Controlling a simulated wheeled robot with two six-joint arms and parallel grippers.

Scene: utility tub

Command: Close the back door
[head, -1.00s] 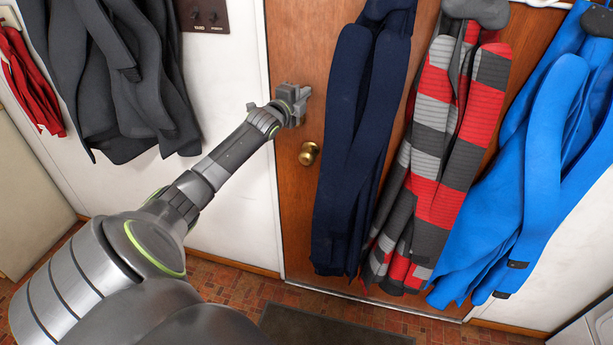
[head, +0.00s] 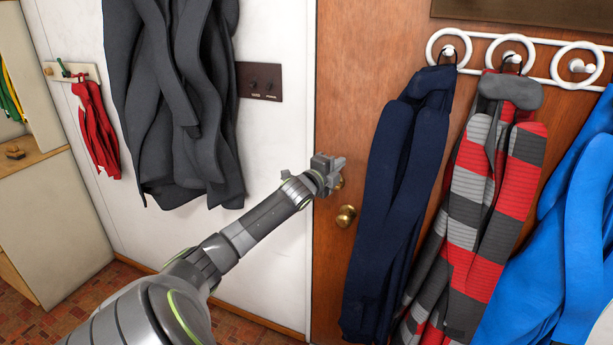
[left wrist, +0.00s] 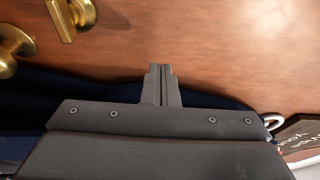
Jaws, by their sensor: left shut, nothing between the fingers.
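The back door (head: 333,262) is brown wood and hung with coats. I see no gap between its left edge and the white frame. A round brass knob (head: 346,216) sits near that edge; it also shows in the left wrist view (left wrist: 12,50). A brass thumb-turn (left wrist: 68,18) is beside it, mostly hidden behind my gripper in the head view. My left gripper (head: 336,167) is shut and empty, in front of the door just above the knob. In the left wrist view its closed fingertips (left wrist: 160,68) point at the wood; I cannot tell if they touch. My right gripper is out of view.
A navy coat (head: 400,180), a red-grey striped coat (head: 487,185) and a blue coat (head: 560,240) hang from a white hook rack (head: 480,36) on the door. A dark grey coat (head: 170,95) and a switch plate (head: 259,81) are on the white wall. A cabinet (head: 45,220) stands left.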

